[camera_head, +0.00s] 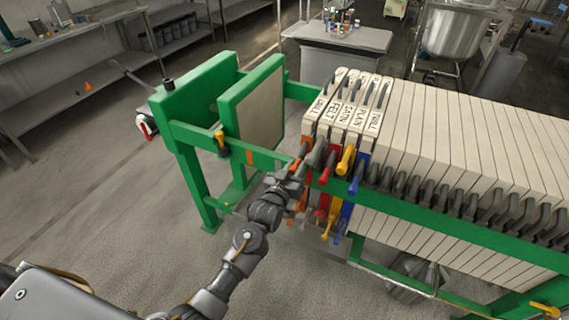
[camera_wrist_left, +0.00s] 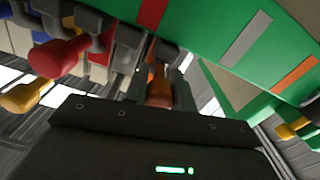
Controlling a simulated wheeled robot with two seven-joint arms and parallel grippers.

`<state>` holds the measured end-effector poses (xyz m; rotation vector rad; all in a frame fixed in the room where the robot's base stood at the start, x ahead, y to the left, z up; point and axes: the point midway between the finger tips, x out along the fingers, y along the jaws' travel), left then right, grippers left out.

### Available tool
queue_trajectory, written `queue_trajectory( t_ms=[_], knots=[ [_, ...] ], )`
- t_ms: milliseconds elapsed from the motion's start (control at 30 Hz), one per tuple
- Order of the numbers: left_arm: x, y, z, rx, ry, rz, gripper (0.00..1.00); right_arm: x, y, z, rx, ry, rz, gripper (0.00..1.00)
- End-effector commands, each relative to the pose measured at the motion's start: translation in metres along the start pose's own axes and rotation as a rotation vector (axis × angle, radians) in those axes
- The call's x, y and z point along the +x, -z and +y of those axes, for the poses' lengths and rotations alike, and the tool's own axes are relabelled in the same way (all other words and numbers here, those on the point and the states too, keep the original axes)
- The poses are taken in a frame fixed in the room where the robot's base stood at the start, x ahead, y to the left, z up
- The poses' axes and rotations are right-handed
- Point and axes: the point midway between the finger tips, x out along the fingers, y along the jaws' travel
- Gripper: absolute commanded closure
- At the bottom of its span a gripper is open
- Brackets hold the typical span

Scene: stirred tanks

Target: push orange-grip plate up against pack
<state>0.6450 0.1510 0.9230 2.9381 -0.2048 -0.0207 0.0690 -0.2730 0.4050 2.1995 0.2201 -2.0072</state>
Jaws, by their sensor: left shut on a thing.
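The orange-grip plate (camera_head: 320,102) is the pale, leftmost plate of the row in the green press frame, with a black-lettered label on its top edge. My left gripper (camera_head: 297,168) is shut on its orange grip, which shows between the fingers in the left wrist view (camera_wrist_left: 158,86). The pack (camera_head: 425,120) of pale plates stands upright to its right. Plates with red (camera_head: 327,166), yellow (camera_head: 346,158) and blue grips come right after the orange one. Any narrow gap to the red-grip plate cannot be told. My right gripper is out of view.
Green rails (camera_head: 430,220) run along the plates. A green-framed pressing plate (camera_head: 262,110) stands left of the orange-grip plate, with open space between. In the left wrist view, a red grip (camera_wrist_left: 60,57) lies close beside my fingers. A grey table (camera_head: 345,38) stands behind.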

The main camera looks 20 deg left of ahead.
Motion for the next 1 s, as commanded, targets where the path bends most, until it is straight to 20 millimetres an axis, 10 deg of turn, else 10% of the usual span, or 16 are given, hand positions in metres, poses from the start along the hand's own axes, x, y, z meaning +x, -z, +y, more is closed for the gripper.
queue_trajectory(
  t_ms=[600, 633, 767, 1000],
  knots=[
    [0.0003, -0.003, 0.0142, -0.002, -0.009, -0.001, 1.0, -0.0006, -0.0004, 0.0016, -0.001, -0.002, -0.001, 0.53],
    [0.0003, -0.0031, 0.0144, -0.002, -0.009, -0.001, 0.71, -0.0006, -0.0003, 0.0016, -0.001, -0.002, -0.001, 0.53],
    [0.0001, -0.0028, 0.0129, -0.002, -0.006, -0.001, 0.54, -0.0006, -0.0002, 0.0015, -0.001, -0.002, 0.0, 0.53],
    [-0.0005, -0.0021, 0.0093, -0.001, 0.0, 0.0, 0.53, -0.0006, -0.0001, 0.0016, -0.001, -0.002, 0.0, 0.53]
  ],
)
